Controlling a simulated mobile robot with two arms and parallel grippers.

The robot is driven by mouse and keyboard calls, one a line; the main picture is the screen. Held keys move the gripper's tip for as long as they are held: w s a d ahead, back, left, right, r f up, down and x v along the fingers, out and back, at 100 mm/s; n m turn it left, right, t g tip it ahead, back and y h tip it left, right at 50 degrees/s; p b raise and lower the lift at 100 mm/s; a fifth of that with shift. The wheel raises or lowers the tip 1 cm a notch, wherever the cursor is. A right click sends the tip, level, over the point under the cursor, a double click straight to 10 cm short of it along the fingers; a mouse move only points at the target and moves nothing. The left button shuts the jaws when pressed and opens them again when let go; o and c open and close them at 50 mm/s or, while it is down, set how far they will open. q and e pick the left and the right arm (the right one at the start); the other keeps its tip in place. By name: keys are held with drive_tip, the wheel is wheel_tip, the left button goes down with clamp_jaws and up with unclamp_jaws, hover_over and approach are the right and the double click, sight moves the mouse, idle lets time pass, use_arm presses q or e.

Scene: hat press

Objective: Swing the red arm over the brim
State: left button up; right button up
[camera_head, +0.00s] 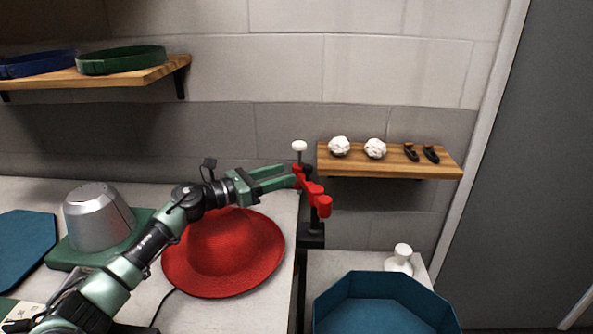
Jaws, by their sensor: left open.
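The red arm (314,190) sits on a dark post just past the table's right edge, with a white-topped pin (299,146) standing at its far end. It points away from the hat, toward the front right. A red hat (223,258) with a wide brim lies on the table, left of the red arm. My left gripper (291,177) reaches over the back of the hat. Its green fingers are open, with their tips right at the red arm's left side; whether they touch it I cannot tell. My right gripper is out of view.
A metal dome on a green base (98,217) stands at the left. A blue octagonal tray (385,300) and a white knobbed piece (399,259) are at the lower right. A wall shelf (385,165) with small items is behind the red arm.

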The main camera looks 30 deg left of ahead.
sight(304, 168)
use_arm(q)
drive_tip(key=p+x, duration=0.1)
drive_tip(key=x, duration=0.4)
drive_tip(key=shift+w+d+r, duration=0.1)
drive_tip(key=shift+w+d, duration=0.1)
drive_tip(key=shift+w, duration=0.05)
drive_tip(key=shift+w+d+p, duration=0.15)
drive_tip(key=shift+w+p, duration=0.1)
drive_tip(key=shift+p, duration=0.05)
drive_tip(key=shift+w+d, duration=0.15)
drive_tip(key=c, duration=0.9)
clamp_jaws()
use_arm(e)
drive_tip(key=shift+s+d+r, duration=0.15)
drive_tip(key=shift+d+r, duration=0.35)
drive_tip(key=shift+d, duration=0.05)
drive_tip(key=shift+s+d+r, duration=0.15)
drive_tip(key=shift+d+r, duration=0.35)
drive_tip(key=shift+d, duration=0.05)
use_arm(q)
drive_tip(key=shift+r, duration=0.15)
